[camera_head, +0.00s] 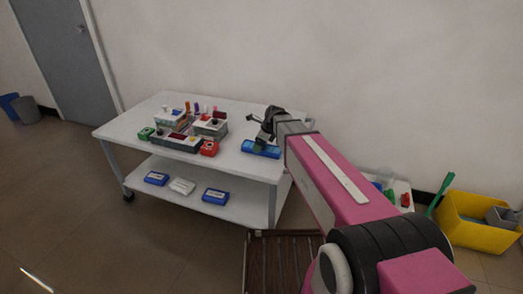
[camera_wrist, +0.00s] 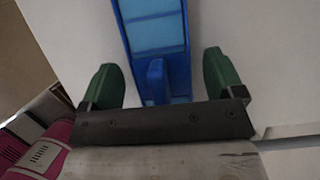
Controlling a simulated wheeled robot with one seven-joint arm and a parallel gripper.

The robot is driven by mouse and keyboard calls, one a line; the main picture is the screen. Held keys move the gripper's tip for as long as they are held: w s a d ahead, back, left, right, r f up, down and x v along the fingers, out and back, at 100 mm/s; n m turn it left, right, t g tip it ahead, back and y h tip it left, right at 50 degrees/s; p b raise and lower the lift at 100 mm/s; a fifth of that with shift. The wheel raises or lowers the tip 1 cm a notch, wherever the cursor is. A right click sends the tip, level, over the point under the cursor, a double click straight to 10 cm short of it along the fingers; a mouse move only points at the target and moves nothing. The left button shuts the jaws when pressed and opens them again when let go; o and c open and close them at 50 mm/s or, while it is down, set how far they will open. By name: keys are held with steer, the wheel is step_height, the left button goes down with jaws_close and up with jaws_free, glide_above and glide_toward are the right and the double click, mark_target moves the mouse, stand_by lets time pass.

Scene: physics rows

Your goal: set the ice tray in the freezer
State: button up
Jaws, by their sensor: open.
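A blue ice tray (camera_head: 262,153) lies on the right end of the white table, near its front edge. It also shows in the wrist view (camera_wrist: 153,22), running up from between the fingers. My gripper (camera_head: 261,141) is over the tray, partly hiding it. In the wrist view my gripper (camera_wrist: 162,82) is open, with one green finger on each side of the tray's raised blue grip and visible gaps on both sides. I cannot make out a freezer in either view.
The white table (camera_head: 160,107) carries grey racks (camera_head: 174,141) with small coloured items and a red block (camera_head: 209,148). Blue boxes (camera_head: 215,196) lie on its lower shelf. A yellow bin (camera_head: 471,235) stands at right. Open floor (camera_head: 80,215) lies at left.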

steer(key=shift+f, duration=0.1)
steer(key=c, duration=1.1)
steer(key=shift+c, duration=0.2)
